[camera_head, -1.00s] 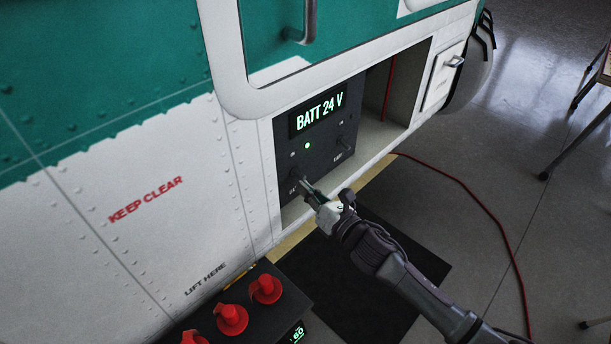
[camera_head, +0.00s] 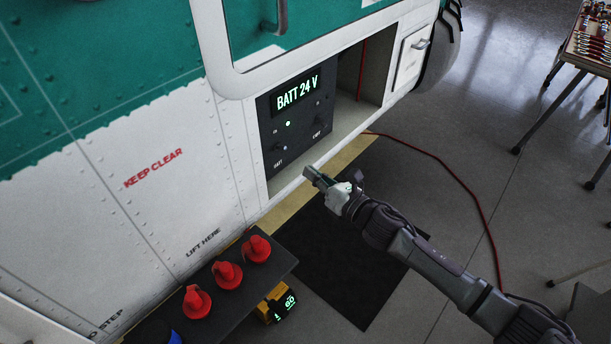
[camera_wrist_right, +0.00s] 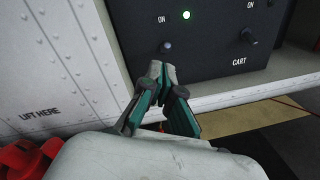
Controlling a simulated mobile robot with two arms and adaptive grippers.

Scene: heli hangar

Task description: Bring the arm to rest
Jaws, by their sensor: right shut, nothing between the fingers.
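My right gripper (camera_head: 314,175) is in front of the helicopter's open bay, at the lower sill, apart from the dark switch panel (camera_head: 266,133). Its fingers are shut and empty; they also show in the right wrist view (camera_wrist_right: 161,72), below the panel. The panel has a lit "BATT 24 V" display (camera_head: 298,90), a green light (camera_head: 288,124) and two toggle switches. The left switch (camera_wrist_right: 167,46) and the right switch (camera_wrist_right: 248,36), above "CART", stand clear of the fingers. My left gripper is not in view.
A dark shelf (camera_head: 238,300) with several red knobbed things (camera_head: 228,275) stands at the lower left. A red cable (camera_head: 445,165) runs across the floor from the bay. A tool table (camera_head: 590,62) stands at the far right.

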